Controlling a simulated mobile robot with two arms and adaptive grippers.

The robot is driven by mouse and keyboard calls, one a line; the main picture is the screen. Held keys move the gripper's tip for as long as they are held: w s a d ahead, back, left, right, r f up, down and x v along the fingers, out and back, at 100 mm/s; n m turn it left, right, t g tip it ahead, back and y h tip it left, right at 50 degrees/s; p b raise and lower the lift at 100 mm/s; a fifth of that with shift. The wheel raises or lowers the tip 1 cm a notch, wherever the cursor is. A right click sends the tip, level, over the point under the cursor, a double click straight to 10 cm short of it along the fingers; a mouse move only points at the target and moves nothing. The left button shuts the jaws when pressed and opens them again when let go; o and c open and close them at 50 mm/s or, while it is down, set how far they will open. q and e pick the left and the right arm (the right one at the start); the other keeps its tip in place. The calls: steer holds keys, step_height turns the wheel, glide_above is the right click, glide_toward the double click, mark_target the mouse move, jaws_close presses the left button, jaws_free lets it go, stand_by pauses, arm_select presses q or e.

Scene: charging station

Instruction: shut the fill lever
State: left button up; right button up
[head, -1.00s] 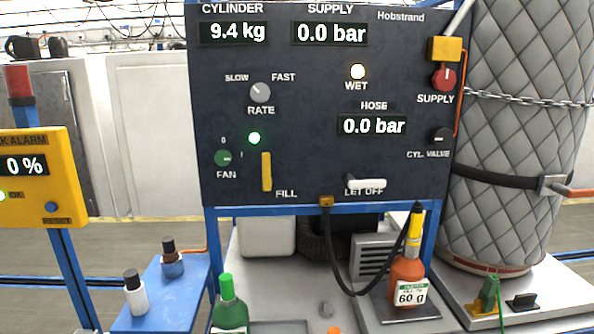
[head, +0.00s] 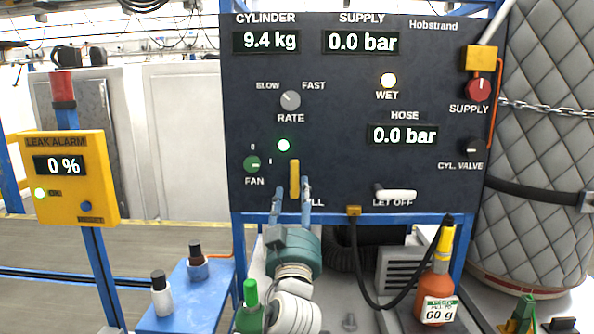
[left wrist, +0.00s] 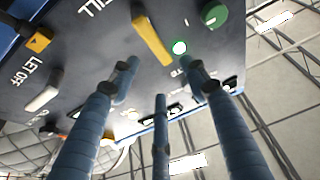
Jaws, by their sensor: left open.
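The fill lever is a yellow bar (head: 294,179) standing upright on the dark panel, beside the partly hidden FILL label. In the left wrist view the yellow lever (left wrist: 152,38) shows beyond my fingers. My left gripper (head: 291,186) is open in front of the panel, its blue fingers at the lever's lower end, one on each side in the picture. It also shows in the left wrist view (left wrist: 158,75), with nothing between its fingers. I cannot tell if a finger touches the lever. My right gripper is not in view.
The panel (head: 340,100) reads supply 0.0 bar and hose 0.0 bar. A white LET OFF lever (head: 396,194) is to the right, a green FAN knob (head: 252,163) to the left. An orange bottle (head: 437,289) stands below with a hose. A yellow leak alarm (head: 70,177) stands left.

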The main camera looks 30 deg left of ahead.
mark_target(297, 172)
arm_select(q)
steer(key=p+x, duration=0.2)
steer(key=x, duration=0.7)
steer(key=shift+p, duration=0.35)
steer(key=shift+w+a, duration=0.25)
steer(key=shift+w, duration=0.2)
jaws_close()
